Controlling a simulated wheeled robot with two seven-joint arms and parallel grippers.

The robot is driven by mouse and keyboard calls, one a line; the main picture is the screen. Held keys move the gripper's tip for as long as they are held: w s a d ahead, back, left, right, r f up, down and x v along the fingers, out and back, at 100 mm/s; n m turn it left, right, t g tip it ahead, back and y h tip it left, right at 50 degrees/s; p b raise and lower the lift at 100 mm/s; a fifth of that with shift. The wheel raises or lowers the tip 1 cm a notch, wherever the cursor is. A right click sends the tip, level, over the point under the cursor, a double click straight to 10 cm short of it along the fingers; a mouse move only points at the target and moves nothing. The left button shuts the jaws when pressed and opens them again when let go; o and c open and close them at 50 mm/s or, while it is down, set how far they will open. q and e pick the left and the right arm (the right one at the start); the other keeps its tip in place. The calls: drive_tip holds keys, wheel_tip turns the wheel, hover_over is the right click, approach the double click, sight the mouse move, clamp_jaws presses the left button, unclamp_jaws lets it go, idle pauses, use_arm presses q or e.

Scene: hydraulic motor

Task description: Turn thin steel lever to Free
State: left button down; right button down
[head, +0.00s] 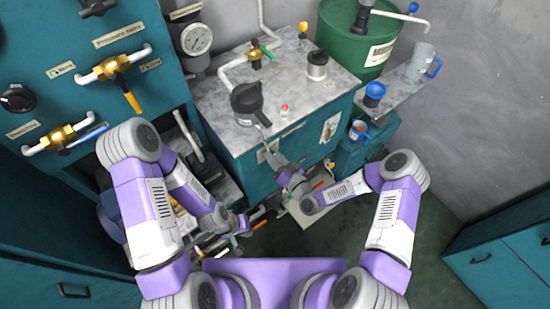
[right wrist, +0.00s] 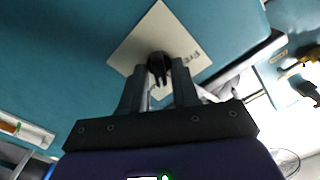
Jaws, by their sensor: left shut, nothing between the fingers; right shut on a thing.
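A cream label plate (right wrist: 141,47) is fixed to the teal cabinet front in the right wrist view. It reads "FREE", upside down, right of a black pivot knob (right wrist: 160,62). A thin steel strip, the lever (right wrist: 151,98), shows partly below the knob, between my right gripper's fingers (right wrist: 158,72); the fingers hide most of it. In the head view my right gripper (head: 276,160) is at the cabinet front, below the worktop edge, and covers the lever there. My left gripper (head: 244,222) is low, left of the right one, shut and holding nothing.
The worktop (head: 222,110) above carries a black pump-like part (head: 247,98) with a steel handle and a small pot (head: 317,65). A green drum (head: 350,38) stands behind. A shelf with cups is at right; valves (head: 112,68) are at left.

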drive_tip(key=shift+s+a+f+n+b, duration=0.1)
drive_tip(key=shift+n+b, duration=2.25)
drive_tip(key=shift+n, duration=1.6)
drive_tip(key=shift+s+a+f+n+b, duration=0.1)
drive_tip(key=shift+n+b, duration=2.25)
drive_tip(key=shift+n, duration=1.6)
drive_tip(key=c, duration=1.1)
unclamp_jaws()
drive_tip(key=shift+d, duration=0.1)
drive_tip(key=shift+c, duration=0.2)
drive_tip(key=shift+r, duration=0.1)
